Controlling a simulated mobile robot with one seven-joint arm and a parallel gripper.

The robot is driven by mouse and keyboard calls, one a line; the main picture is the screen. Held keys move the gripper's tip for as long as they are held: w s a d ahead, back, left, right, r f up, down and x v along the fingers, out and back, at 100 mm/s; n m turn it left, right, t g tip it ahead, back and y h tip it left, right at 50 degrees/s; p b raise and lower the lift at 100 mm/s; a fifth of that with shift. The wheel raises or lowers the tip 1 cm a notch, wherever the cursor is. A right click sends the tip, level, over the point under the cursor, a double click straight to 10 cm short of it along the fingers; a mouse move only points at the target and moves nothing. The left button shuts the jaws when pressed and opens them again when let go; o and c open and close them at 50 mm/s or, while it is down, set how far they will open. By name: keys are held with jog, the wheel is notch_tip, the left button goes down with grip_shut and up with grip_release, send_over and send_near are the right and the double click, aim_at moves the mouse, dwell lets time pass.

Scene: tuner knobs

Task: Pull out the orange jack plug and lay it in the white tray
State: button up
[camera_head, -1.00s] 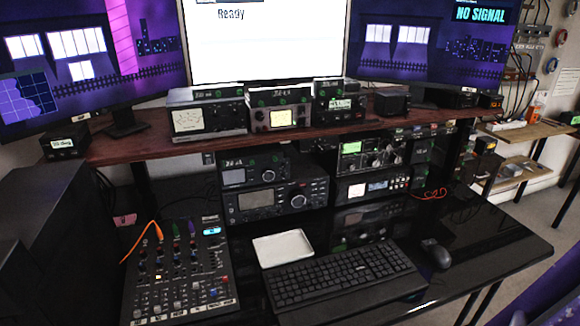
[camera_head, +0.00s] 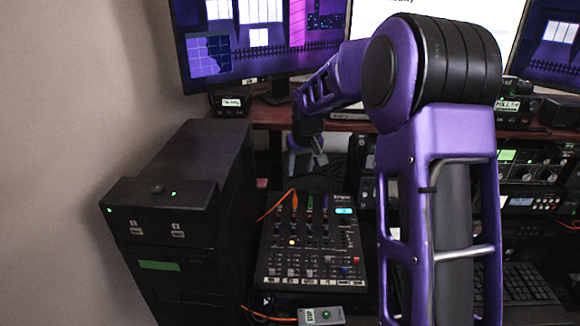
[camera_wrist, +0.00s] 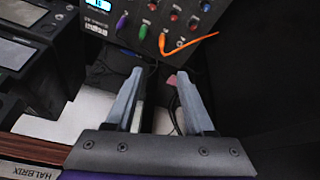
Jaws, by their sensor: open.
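The orange jack plug (camera_head: 294,202) stands in the top left of the black mixer (camera_head: 312,262), with an orange cable running off it to the left. In the wrist view the plug (camera_wrist: 163,43) is near the top, beside a green and a purple plug. My gripper (camera_head: 308,166) is open and empty, beyond the mixer's back edge and above it. In the wrist view its two fingers (camera_wrist: 160,78) are apart, pointing toward the mixer, with the orange plug ahead of them and not between them. The white tray does not show now; my arm covers much of the desk.
A tall black cabinet (camera_head: 176,222) stands left of the mixer. Radios (camera_head: 528,165) and a shelf are at the back right. The keyboard (camera_head: 524,284) is partly behind my arm.

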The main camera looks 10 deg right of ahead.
aim_at(295, 198)
jog(key=x, duration=1.2)
jog(key=s+b+x, duration=0.1)
jog(key=x, duration=0.5)
jog(key=shift+a+f, duration=0.15)
grip_shut()
